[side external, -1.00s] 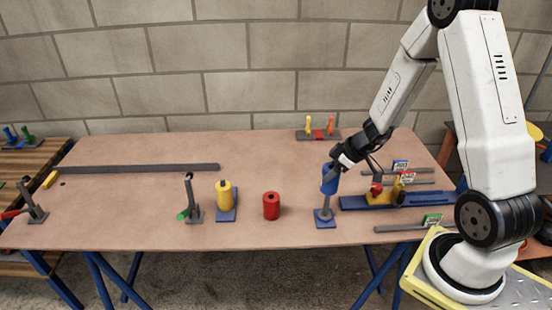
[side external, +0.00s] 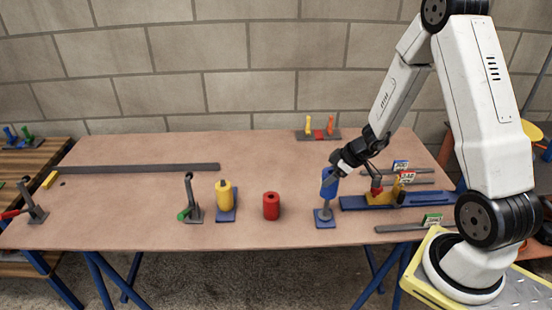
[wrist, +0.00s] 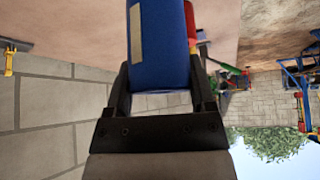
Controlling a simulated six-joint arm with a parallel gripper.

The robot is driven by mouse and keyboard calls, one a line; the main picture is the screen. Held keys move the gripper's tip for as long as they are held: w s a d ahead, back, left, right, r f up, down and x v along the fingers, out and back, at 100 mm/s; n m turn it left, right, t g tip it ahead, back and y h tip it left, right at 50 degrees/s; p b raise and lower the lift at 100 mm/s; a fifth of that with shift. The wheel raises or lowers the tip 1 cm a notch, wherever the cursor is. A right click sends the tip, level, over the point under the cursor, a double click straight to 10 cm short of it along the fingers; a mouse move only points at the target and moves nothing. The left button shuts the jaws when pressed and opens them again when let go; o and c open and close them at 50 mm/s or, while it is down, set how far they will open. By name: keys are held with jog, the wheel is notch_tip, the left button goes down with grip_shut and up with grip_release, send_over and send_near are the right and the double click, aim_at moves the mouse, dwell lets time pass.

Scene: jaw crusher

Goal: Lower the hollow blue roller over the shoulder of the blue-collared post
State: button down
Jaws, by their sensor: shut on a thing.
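The hollow blue roller (side external: 328,184) is held upright, or nearly so, in line above the grey post (side external: 324,212) on its blue base plate. My gripper (side external: 336,168) is shut on the roller near its upper part. In the wrist view the blue roller (wrist: 160,45), with a pale stripe, sits between the two dark fingers of my gripper (wrist: 160,92). The lower part of the post shows below the roller. The post's top and any blue collar are hidden, and I cannot tell how far the roller is over the post.
A red cylinder (side external: 271,206) and a yellow roller (side external: 225,197) on a blue plate stand to the left. A green-tipped lever (side external: 191,200) stands farther left. A blue fixture (side external: 400,200) with red and yellow parts lies close on the right. The table behind the post is mostly clear.

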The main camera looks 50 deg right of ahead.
jog(key=shift+f, duration=4.4)
dwell(0.6)
grip_release()
jog(key=v, duration=0.8)
dwell(0.5)
jog(key=shift+w, duration=0.1)
dwell(0.4)
